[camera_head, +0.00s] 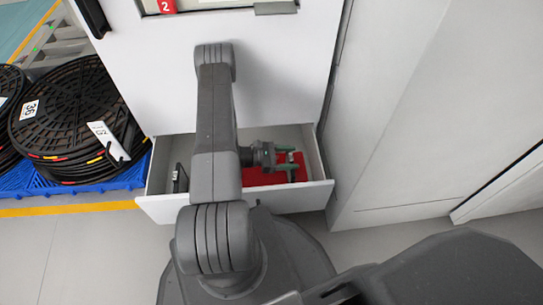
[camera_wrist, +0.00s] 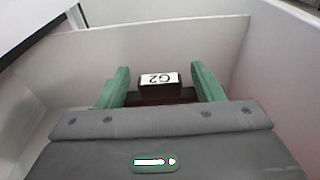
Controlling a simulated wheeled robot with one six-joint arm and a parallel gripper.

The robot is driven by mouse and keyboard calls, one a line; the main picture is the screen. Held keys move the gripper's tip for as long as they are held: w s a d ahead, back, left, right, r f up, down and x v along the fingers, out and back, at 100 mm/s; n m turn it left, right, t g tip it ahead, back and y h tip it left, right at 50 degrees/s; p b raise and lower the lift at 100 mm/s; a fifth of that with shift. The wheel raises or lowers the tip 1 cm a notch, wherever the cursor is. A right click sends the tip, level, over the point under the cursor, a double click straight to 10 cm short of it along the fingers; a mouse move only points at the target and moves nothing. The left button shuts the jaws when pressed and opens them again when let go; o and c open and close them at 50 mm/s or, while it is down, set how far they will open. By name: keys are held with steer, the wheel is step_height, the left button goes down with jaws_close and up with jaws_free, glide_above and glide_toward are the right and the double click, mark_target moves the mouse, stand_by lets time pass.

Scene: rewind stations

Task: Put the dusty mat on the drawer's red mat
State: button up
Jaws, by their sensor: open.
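The open drawer (camera_head: 160,207) juts out from the white cabinet in the head view. A red mat (camera_head: 262,177) lies on its floor at the right, partly covered by my gripper. My gripper (camera_head: 292,159) is inside the drawer over the red mat, its green fingers apart. In the wrist view, a dark reddish-brown block (camera_wrist: 160,93) with a white "G2" label stands between the open fingers, with gaps on both sides. Its lower part is hidden by my gripper's body. I cannot tell whether this block is the dusty mat; nothing else in view is clearly a dusty mat.
A small dark item (camera_head: 180,178) stands at the drawer's left end. The drawer walls (camera_wrist: 265,60) rise around my gripper. Black cable reels (camera_head: 75,115) sit on a blue pallet (camera_head: 95,180) at the left.

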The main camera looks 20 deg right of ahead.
steer(key=p+v, duration=0.2)
steer(key=v, duration=0.9)
steer(key=shift+a, duration=0.3)
stand_by(2.3)
